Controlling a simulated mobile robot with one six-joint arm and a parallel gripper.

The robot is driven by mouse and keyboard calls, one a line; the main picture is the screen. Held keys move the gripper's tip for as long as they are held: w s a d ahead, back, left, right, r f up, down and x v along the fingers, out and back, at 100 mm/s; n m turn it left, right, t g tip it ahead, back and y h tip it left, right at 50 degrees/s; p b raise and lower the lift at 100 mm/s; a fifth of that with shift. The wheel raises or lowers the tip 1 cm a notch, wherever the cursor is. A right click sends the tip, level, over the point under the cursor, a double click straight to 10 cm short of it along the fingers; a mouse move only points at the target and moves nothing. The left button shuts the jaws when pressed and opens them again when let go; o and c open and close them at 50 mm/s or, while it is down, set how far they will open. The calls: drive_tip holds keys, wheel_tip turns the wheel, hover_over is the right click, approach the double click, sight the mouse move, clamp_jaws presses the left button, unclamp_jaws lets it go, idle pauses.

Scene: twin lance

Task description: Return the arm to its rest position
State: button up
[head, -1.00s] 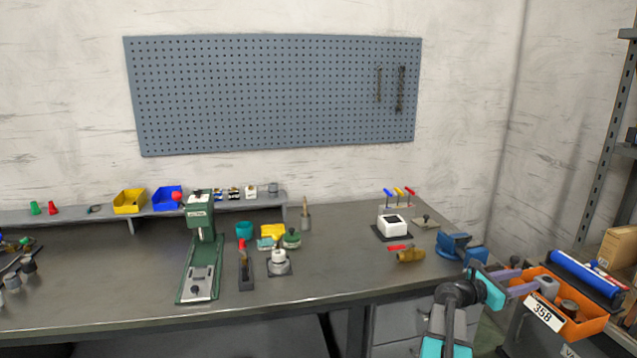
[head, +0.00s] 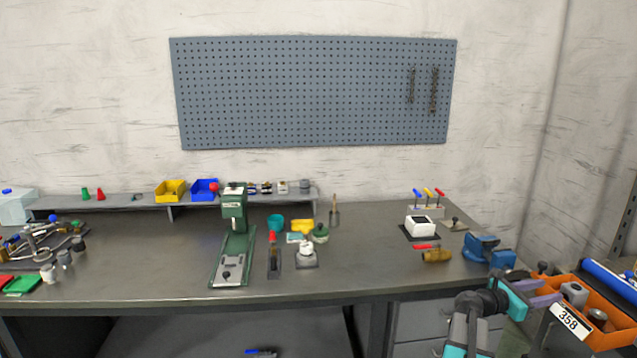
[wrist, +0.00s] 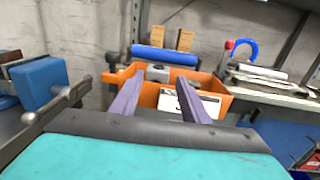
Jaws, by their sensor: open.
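My gripper (head: 548,292) is at the lower right of the head view, at the near left side of an orange bin (head: 612,338) labelled 358. In the wrist view my gripper (wrist: 160,86) shows two purple fingers spread apart with nothing held between them. The orange bin (wrist: 227,98) lies ahead, its walls on both sides of the fingertips. A grey part and white label show beyond and between the fingers. Whether the fingertips are inside the bin or just above it, I cannot tell.
A blue vise (head: 487,250) stands on the workbench (head: 380,275) close left of my arm; it shows in the wrist view too (wrist: 42,88). A blue roll (head: 608,278) lies behind the bin. A green press (head: 234,240) stands mid-bench. The bench front is mostly clear.

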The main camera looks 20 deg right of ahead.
drive_tip(key=w+a+f+n+t+y, duration=0.1)
drive_tip(key=w+a+f+n+t, duration=0.3)
drive_tip(key=w+a+f, duration=1.1)
drive_tip(key=w+a+f+t+y, duration=0.1)
drive_tip(key=w+a+f+y, duration=0.1)
drive_tip(key=a+f, duration=0.6)
drive_tip(key=w+a+f+y, duration=0.2)
drive_tip(key=a+f, duration=0.5)
drive_tip(key=a, duration=0.2)
drive_tip(key=s+a+f+m+g+y, duration=0.1)
drive_tip(key=s+a+f+m+y, duration=0.15)
drive_tip(key=a+f, duration=0.4)
drive_tip(key=s+a+f+m+y, duration=0.1)
drive_tip(key=s+a+f, duration=0.35)
drive_tip(key=a, duration=0.35)
drive_tip(key=s+a+f+m+g+y, duration=0.1)
drive_tip(key=s+a+f+y, duration=0.15)
drive_tip(key=a+f, duration=0.4)
drive_tip(key=s+a+f+m+g+y, duration=0.2)
drive_tip(key=s+a+m+y, duration=0.1)
drive_tip(key=s+a+m, duration=0.4)
drive_tip(key=s+a+f+m+g+y, duration=0.1)
drive_tip(key=s+a+m+y, duration=0.2)
drive_tip(key=s+a+m, duration=0.4)
drive_tip(key=s+a, duration=0.2)
drive_tip(key=a, duration=0.3)
drive_tip(key=shift+f+g, duration=0.35)
drive_tip(key=shift+g, duration=0.05)
